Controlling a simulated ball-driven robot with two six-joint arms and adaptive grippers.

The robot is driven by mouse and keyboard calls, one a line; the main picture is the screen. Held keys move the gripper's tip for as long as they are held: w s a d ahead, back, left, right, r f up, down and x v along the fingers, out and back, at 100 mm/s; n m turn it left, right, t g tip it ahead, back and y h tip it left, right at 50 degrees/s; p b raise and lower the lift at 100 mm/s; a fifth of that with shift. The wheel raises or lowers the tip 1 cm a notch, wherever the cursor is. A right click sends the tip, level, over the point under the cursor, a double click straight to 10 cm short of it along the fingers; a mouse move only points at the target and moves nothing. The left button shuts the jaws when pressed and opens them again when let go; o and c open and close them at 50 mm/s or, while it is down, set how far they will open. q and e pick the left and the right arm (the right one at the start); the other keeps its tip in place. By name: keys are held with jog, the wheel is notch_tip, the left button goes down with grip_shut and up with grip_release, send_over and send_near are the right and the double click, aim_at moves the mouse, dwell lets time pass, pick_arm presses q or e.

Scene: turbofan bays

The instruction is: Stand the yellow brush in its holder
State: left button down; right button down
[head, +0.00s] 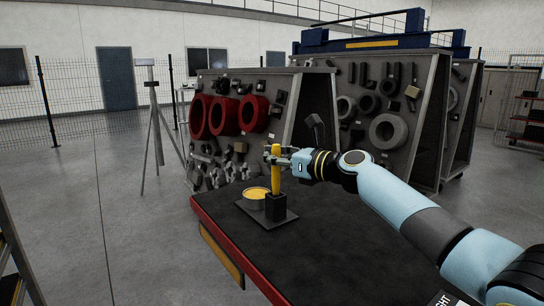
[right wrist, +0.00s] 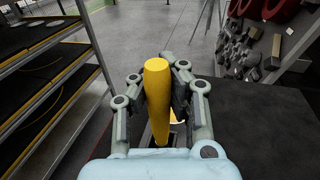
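The yellow brush (head: 276,177) stands upright in the head view, and its thick yellow handle (right wrist: 157,95) fills the middle of the right wrist view. My right gripper (head: 279,159) is shut around its upper part, with a finger on either side. The brush's lower end meets the top of the black holder (head: 276,208), a block on a dark square base plate. How deep the brush sits in the holder is hidden. In the wrist view the handle and fingers cover most of the holder. My left gripper is not in view.
An open round tin with yellow contents (head: 255,194) stands on the plate's left side, close to the holder. The red-edged table (head: 302,258) has a clear dark top in front. Panels with mounted parts (head: 228,118) stand behind. Shelves (right wrist: 45,70) stand left in the wrist view.

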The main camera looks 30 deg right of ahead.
jog(key=shift+f+b, duration=0.55)
jog(key=shift+f, duration=0.25)
jog(key=c, duration=2)
grip_release()
jog(key=o, duration=0.6)
jog(key=shift+r, duration=0.1)
notch_tip(320, 180, up, 10)
